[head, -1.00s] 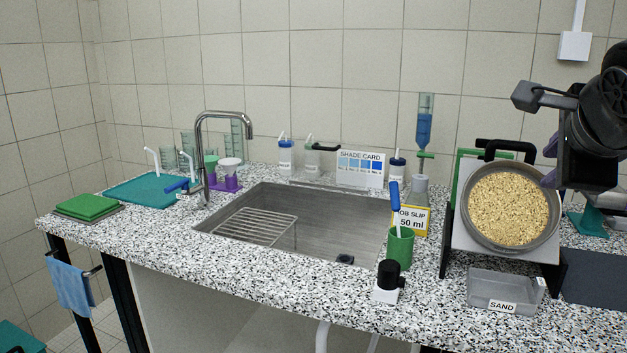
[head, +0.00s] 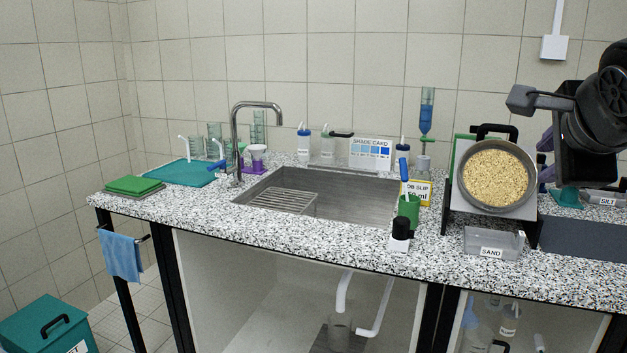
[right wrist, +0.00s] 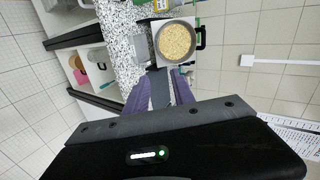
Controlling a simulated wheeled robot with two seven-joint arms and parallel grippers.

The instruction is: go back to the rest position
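My right gripper (head: 546,158) is at the right of the head view, raised in front of the counter's right end. Its two purple fingers are apart with nothing held between them; they also show in the right wrist view (right wrist: 163,88). The round sieve pan (head: 498,178) full of tan grains sits tilted on its stand, left of the gripper and apart from it. The pan also shows beyond the fingers in the right wrist view (right wrist: 177,41). My left gripper is in neither view.
A clear SAND tray (head: 493,243) and a dark grey box (head: 585,239) stand below and right of the pan. A green cup (head: 409,209) and black-capped bottle (head: 400,233) stand near the front edge. The sink (head: 345,197) lies left.

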